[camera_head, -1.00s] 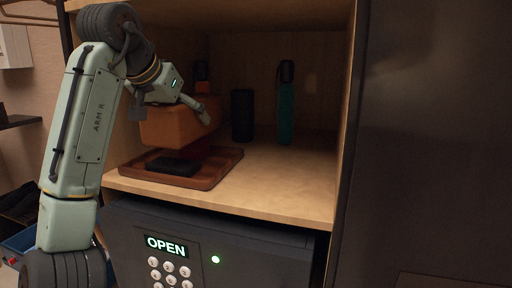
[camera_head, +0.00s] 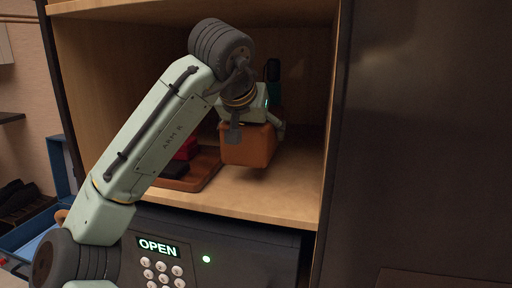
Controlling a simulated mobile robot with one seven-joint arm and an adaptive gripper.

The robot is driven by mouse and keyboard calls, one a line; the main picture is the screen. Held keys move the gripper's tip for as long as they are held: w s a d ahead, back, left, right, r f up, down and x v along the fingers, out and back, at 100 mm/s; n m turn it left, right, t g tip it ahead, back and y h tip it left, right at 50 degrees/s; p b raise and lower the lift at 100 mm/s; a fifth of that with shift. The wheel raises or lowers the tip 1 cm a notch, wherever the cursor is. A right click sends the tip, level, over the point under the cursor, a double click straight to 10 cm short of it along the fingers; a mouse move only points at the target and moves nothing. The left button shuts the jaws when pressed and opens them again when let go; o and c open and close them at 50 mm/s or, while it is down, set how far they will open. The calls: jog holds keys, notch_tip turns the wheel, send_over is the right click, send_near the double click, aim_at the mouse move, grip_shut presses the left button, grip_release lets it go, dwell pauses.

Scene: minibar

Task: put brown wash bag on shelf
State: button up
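The brown wash bag (camera_head: 248,147) is an orange-brown box-like bag inside the wooden cubby, right of the tray and near the shelf's front. My gripper (camera_head: 255,122) is at the top of the bag, with fingers on its sides, and seems to hold it. The bag's underside appears close to the shelf (camera_head: 255,198); I cannot tell whether it touches. My wrist hides part of the bag's top and the back of the cubby.
A brown tray (camera_head: 205,178) on the left of the shelf holds a black item (camera_head: 174,169) and a red item (camera_head: 187,149). Bare shelf lies to the right. A safe (camera_head: 225,252) reading OPEN is below.

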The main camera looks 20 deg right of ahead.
notch_tip(320, 180, down, 4)
jog(key=shift+r+p, duration=0.2)
jog(key=shift+p, duration=0.15)
jog(key=shift+s+d+f, duration=0.15)
jog(key=shift+d+f, duration=0.05)
jog(key=shift+f, duration=0.25)
jog(key=o, duration=1.5)
jog(key=shift+c, duration=0.2)
